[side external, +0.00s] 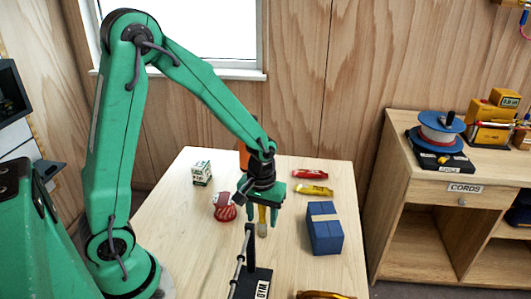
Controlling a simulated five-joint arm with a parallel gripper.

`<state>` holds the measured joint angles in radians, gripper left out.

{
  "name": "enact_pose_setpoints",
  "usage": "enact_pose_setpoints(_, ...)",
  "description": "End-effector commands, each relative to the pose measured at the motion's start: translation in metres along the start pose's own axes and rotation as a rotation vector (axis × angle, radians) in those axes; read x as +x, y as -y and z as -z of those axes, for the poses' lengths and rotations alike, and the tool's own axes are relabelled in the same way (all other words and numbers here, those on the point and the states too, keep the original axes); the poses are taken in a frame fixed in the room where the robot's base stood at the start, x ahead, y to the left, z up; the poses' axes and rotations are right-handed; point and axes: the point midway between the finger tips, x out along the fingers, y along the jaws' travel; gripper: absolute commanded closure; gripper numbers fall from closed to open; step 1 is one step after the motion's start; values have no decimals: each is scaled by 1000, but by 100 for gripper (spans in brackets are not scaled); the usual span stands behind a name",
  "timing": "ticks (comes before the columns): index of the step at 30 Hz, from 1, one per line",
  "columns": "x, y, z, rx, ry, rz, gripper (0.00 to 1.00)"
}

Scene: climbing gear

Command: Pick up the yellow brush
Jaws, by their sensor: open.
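The yellow brush (262,214) appears as a narrow yellow handle with a pale lower end, seen between the fingers of my gripper (262,221). My gripper points down over the middle of the table, with its green fingers apart on either side of the brush. The brush's upper part is hidden by the gripper body. I cannot tell whether a finger touches it or whether it stands or lies on the table.
A blue block (325,232) with a tan band lies right of my gripper. A red-and-white round item (225,206) is close on the left. A black stand (250,270) rises in front. Yellow (314,190) and red (309,174) packets lie behind right; a small box (202,173) is back left.

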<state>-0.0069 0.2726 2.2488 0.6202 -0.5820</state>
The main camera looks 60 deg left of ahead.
Motion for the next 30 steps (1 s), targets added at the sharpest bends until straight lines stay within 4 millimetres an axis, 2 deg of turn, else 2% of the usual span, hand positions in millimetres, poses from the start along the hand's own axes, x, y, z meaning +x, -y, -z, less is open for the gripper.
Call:
enact_pose_setpoints(9,0,0,0,0,0,0,54)
enact_pose_setpoints(11,0,0,0,0,0,0,64)
enact_pose_setpoints(16,0,0,0,0,0,0,97)
enact_pose_setpoints(17,0,0,0,0,0,0,100)
enact_pose_setpoints(30,-6,0,0,0,-1,-1,100)
